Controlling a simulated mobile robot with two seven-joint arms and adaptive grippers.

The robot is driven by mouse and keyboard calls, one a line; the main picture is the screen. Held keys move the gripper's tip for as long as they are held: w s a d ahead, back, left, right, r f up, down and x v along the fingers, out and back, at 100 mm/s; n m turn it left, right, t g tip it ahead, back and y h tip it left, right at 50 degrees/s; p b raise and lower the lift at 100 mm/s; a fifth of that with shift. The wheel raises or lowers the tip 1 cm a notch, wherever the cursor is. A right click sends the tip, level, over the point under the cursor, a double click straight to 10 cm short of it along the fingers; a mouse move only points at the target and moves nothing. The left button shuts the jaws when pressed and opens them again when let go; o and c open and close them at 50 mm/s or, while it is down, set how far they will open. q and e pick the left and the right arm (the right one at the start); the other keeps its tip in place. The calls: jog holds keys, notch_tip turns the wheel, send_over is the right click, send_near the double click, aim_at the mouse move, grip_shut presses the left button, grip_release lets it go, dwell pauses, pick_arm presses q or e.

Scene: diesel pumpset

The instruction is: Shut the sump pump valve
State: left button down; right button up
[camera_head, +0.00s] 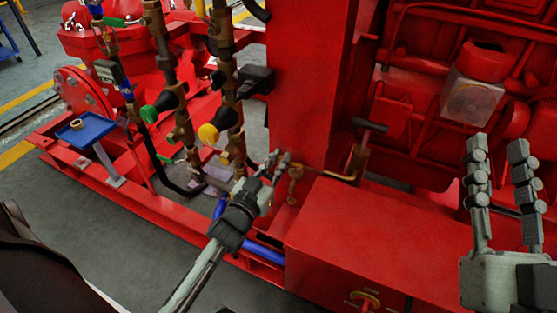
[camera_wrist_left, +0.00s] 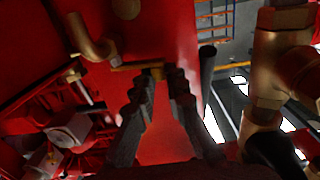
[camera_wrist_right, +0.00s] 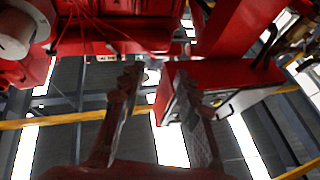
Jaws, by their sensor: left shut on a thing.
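A small brass valve (camera_head: 295,172) sits at the end of a brass pipe by the red upright panel; I take it as the sump pump valve. My left gripper (camera_head: 279,158) is at its left side. In the left wrist view, the fingers of the left gripper (camera_wrist_left: 160,80) are closed around a brass piece of the valve (camera_wrist_left: 153,71), with a thin bar reaching left from it. The fingers partly hide it, so its exact angle is unclear. My right gripper (camera_head: 499,150) is open and empty at the right, in front of the red engine; it also shows in the right wrist view (camera_wrist_right: 165,80).
A red box (camera_head: 350,235) lies below the valve. A blue tray (camera_head: 85,131) is at the far left.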

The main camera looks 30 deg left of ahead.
pick_arm(q)
jog(key=shift+r, duration=0.1)
jog(key=m+h+p, duration=0.1)
jog(key=h, duration=0.1)
jog(key=w+m+h+p, duration=0.1)
jog(key=h+p, duration=0.1)
jog(key=shift+w+a+m, duration=0.1)
jog(key=shift+a+m, duration=0.1)
jog(key=shift+m, duration=0.2)
jog(key=shift+h, duration=0.3)
pick_arm(e)
jog(key=w+d+f+g+h, duration=0.1)
jog(key=f+g+h, duration=0.1)
jog(key=f, duration=0.4)
jog(key=w+d+f+g+h, duration=0.1)
jog(key=d+f+g, duration=0.1)
jog(key=f+g, duration=0.2)
notch_tip(320, 180, down, 2)
jog(key=shift+w+d+f+h, duration=0.1)
jog(key=shift+w+d+h, duration=0.05)
jog(key=shift+d+h, duration=0.2)
pick_arm(q)
jog(key=c, duration=1.6)
grip_release()
pick_arm(e)
jog(key=shift+a, duration=0.1)
pick_arm(q)
jog(key=v, duration=1.2)
jog(key=shift+r, duration=0.2)
